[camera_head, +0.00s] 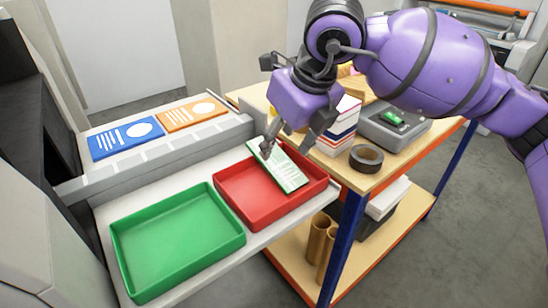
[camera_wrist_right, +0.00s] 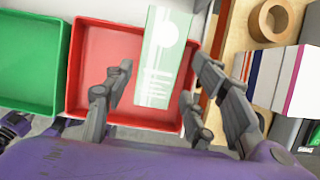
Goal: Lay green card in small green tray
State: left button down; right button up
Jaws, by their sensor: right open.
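In the right wrist view the card (camera_wrist_right: 163,55) shows between the two spread fingers (camera_wrist_right: 160,78), with a gap on each side. I cannot tell how flat the card rests. The green tray (camera_head: 178,240) stands left of the red one and looks empty; its edge also shows in the wrist view (camera_wrist_right: 30,60). My left gripper does not show in the head view.
A blue card (camera_head: 125,138) and an orange card (camera_head: 190,113) lie on the grey ledge behind the trays. On the wooden table to the right are stacked books (camera_head: 338,128), a dark tape roll (camera_head: 366,157) and a grey box (camera_head: 375,128). Cardboard tubes (camera_head: 322,240) stand below.

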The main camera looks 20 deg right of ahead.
aim_at(275, 159)
jog(key=x, duration=0.4)
jog(key=shift+w+f, duration=0.1)
jog(key=shift+f, duration=0.45)
jog(key=c, duration=0.6)
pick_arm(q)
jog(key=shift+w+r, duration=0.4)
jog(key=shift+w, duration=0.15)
pick_arm(e)
jog(key=shift+c, duration=0.4)
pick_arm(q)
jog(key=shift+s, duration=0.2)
